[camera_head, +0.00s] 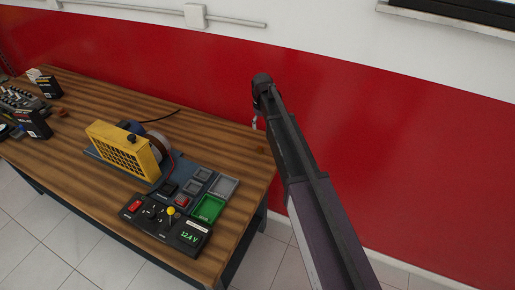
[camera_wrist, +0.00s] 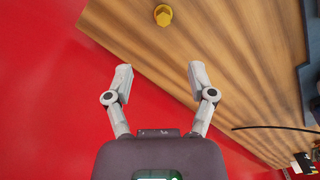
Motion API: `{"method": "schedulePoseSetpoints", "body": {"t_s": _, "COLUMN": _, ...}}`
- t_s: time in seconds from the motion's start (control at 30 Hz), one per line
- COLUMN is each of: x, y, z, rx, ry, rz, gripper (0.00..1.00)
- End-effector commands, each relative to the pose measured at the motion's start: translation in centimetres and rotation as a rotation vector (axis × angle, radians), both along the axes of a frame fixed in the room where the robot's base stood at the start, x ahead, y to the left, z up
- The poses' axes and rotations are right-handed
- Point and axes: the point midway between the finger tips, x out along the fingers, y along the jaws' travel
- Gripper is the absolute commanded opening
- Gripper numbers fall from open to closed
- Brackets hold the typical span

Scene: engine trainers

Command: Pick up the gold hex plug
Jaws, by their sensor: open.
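The gold hex plug (camera_wrist: 163,15) lies on the bare wooden table top near the top edge of the wrist view. It has a round base and a raised centre. My gripper (camera_wrist: 160,72) is open and empty, its two fingers spread, with the plug beyond the fingertips and apart from them. In the head view my gripper (camera_head: 256,120) hangs by the back right corner of the table, and my arm crosses in front of the red wall. A small brownish spot on the table there may be the plug, but it is too small to tell.
The wooden table (camera_head: 225,139) has clear room at its right end. An engine trainer with a yellow grille housing (camera_head: 118,149), grey trays (camera_head: 223,187), a green tray (camera_head: 208,208) and a control panel (camera_head: 152,212) stands to the left. A red wall (camera_head: 210,80) runs close behind.

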Motion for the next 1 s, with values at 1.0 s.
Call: {"method": "schedulePoseSetpoints", "body": {"t_s": 1.0, "x": -0.6, "y": 2.1, "z": -4.5, "rx": 0.000, "ry": 0.000, "rz": 0.027, "gripper": 0.71}}
